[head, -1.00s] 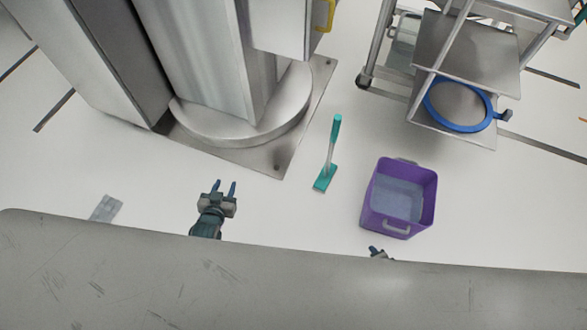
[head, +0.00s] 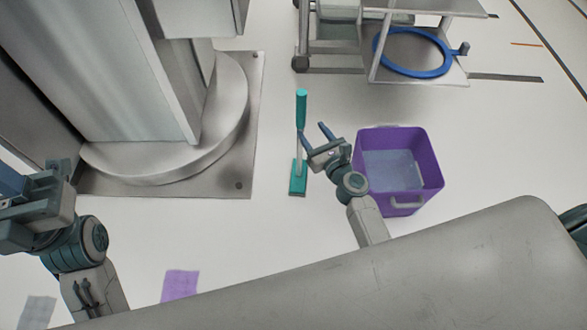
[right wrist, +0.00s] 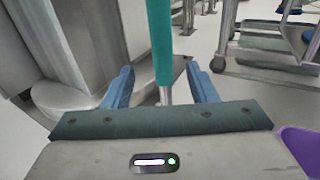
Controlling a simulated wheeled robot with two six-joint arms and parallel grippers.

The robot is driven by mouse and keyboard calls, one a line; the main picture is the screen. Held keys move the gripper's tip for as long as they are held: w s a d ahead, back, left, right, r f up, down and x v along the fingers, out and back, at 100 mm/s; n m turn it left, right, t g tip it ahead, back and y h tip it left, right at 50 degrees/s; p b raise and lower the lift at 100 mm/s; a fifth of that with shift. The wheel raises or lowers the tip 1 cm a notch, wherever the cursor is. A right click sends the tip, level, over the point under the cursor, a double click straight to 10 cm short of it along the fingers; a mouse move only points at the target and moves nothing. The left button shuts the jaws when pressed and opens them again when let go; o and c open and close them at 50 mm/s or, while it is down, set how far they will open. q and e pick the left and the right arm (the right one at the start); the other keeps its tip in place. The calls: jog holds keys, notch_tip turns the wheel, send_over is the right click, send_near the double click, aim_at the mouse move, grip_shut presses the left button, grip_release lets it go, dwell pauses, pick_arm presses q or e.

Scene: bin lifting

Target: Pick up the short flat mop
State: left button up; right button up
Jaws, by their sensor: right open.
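The short flat mop has a teal grip (head: 301,108), a thin pale shaft and a flat teal head (head: 298,180) on the white floor. My right gripper (head: 312,132) is open just right of the shaft in the head view. In the right wrist view the teal grip (right wrist: 160,40) and shaft stand between the two blue fingers (right wrist: 158,78), with a gap on each side. The lower mop is hidden there by the gripper body. My left gripper (head: 15,195) is at the left edge, far from the mop, and its fingers are partly cut off.
A purple bin (head: 436,170) stands right of my right gripper, close to its wrist. A round metal pillar base on a plate (head: 235,170) is left of the mop. A metal cart (head: 440,75) with a blue ring is behind.

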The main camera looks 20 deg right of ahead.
aim_at(298, 109)
jog(key=x, duration=1)
jog(key=shift+w+d+b, duration=0.15)
jog(key=shift+b, duration=0.15)
jog(key=shift+c, duration=0.4)
jog(key=shift+r, duration=0.1)
jog(key=c, duration=1)
